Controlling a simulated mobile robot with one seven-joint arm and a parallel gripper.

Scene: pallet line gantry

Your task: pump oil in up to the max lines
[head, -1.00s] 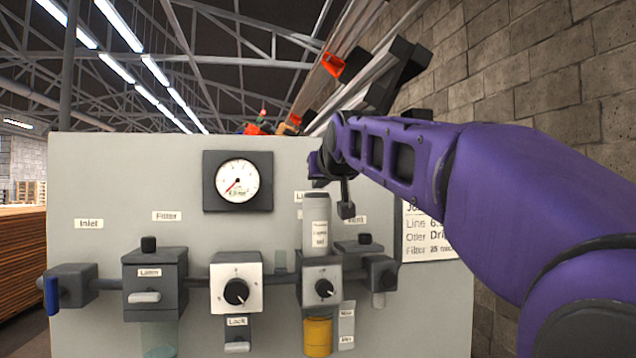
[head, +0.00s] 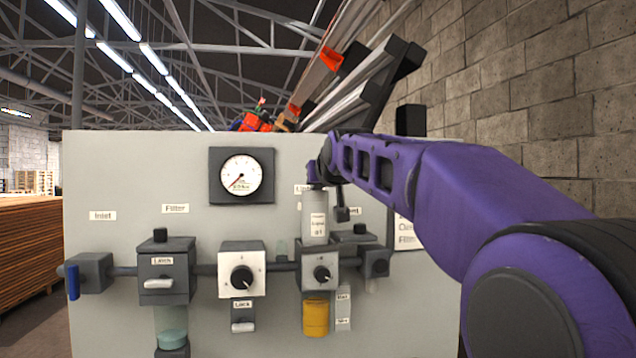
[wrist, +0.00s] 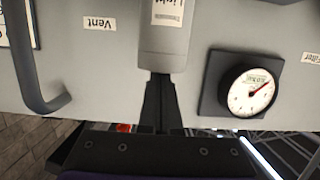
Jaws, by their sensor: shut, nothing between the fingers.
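The grey-white oil bottle (head: 314,228), with a printed label, stands upright on the lubricator block (head: 338,275). It also shows in the wrist view (wrist: 164,42). Below the block hangs the lubricator bowl (head: 316,318), filled with yellow oil. Beside the bowl is a narrow strip (head: 343,312) with small labels at top and bottom, too small to read surely. My gripper (head: 313,175) is at the bottle's top end. In the wrist view its dark fingers (wrist: 158,80) are shut together, with tips at the bottle's end; I cannot tell whether they touch.
A pressure gauge (head: 241,175) is on the panel (head: 130,170) left of the bottle. Left of the lubricator are a regulator with a black knob (head: 242,278), a filter unit (head: 166,272) and an inlet valve with a blue lever (head: 73,282). A brick wall (head: 540,100) stands right.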

